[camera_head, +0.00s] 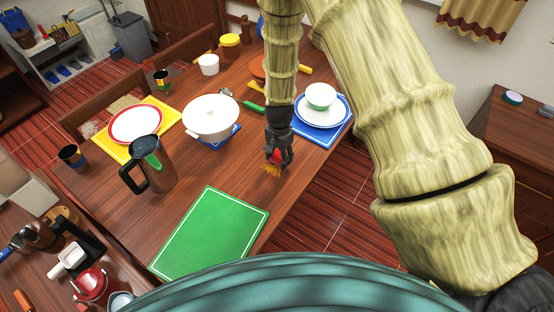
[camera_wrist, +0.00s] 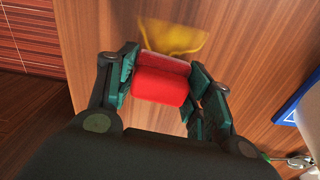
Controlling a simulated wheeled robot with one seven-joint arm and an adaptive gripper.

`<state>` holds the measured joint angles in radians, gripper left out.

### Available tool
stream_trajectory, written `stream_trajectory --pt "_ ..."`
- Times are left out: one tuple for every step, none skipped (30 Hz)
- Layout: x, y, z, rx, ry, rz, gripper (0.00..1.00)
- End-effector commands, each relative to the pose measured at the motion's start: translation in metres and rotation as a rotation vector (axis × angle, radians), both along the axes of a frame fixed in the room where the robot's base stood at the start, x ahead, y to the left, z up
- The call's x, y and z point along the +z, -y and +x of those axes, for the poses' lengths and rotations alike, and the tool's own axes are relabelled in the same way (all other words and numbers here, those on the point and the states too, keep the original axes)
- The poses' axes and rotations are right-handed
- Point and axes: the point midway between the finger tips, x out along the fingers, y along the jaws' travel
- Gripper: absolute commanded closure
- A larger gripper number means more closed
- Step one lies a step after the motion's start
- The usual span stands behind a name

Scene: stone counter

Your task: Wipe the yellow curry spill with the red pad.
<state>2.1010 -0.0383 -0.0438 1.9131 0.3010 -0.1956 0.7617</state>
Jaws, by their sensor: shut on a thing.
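The red pad (camera_wrist: 160,80) is held between the fingers of my gripper (camera_wrist: 163,88), as the wrist view shows. In the head view only a small red part of the pad (camera_head: 275,156) shows at the fingertips of my gripper (camera_head: 277,159). The yellow curry spill (camera_wrist: 172,36) lies on the wooden table just beyond the pad in the wrist view, partly covered by it. In the head view the spill (camera_head: 271,170) shows as a small orange-yellow patch right at the gripper tip. I cannot tell whether the pad touches the table.
A green board (camera_head: 212,235) lies nearer on the table (camera_head: 180,185). A white pot (camera_head: 211,118), a dark jug (camera_head: 147,165) and a red-rimmed plate (camera_head: 135,124) stand left. A white-and-green bowl (camera_head: 321,96) sits on plates over a blue mat (camera_head: 325,135) at right.

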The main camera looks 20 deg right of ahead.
Motion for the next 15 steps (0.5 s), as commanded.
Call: stream_trajectory --pt "0.007 -0.001 -0.001 0.002 -0.002 0.0 0.79" --pt "0.009 -0.002 -0.001 0.003 -0.002 0.0 0.79" --pt "0.013 -0.002 0.0 0.003 -0.001 0.0 0.79" --pt "0.016 -0.002 0.0 0.003 -0.001 0.0 0.79" --pt "0.019 -0.001 0.0 0.003 -0.001 0.0 0.79" --pt "0.022 -0.001 0.0 0.002 -0.001 0.0 0.79" --pt "0.025 -0.001 0.0 0.002 -0.001 0.0 0.79" --pt "0.028 0.0 -0.001 0.001 -0.001 0.0 0.79" --pt "0.031 0.0 -0.001 0.0 -0.001 -0.001 0.79" --pt "0.034 0.001 -0.001 0.0 -0.001 -0.001 0.79" --pt "0.036 0.001 -0.001 -0.001 -0.001 -0.001 0.79" --pt "0.04 0.002 -0.001 -0.002 -0.001 -0.001 0.79" --pt "0.042 0.002 -0.002 -0.002 -0.001 -0.001 0.79" --pt "0.045 0.002 -0.002 -0.002 -0.001 -0.001 0.79" --pt "0.049 0.003 -0.002 -0.003 -0.002 -0.001 0.79"
